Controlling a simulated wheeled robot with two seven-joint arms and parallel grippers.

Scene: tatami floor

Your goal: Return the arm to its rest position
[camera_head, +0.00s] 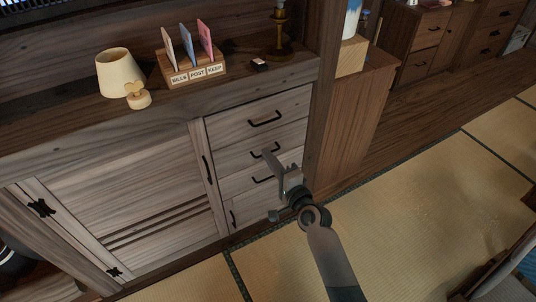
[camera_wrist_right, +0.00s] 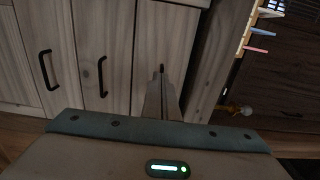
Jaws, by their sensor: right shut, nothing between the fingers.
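My right gripper (camera_head: 270,157) is in front of the wooden cabinet's drawers in the head view, its arm coming up from the bottom right. It is shut and empty, close to the dark handle (camera_head: 265,151) of the second drawer from the top; I cannot tell whether it touches it. In the right wrist view my gripper (camera_wrist_right: 161,70) points at the pale drawer fronts. Drawer handles (camera_wrist_right: 101,76) show to its left there. The top drawer (camera_head: 282,116) looks closed. My left gripper is in neither view.
On the cabinet top (camera_head: 222,91) stand a cream lamp (camera_head: 119,70), a letter rack (camera_head: 190,73) with upright cards, a small dark box (camera_head: 259,64) and a brass candlestick (camera_head: 280,40). A wooden post (camera_head: 329,90) rises right of the drawers.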

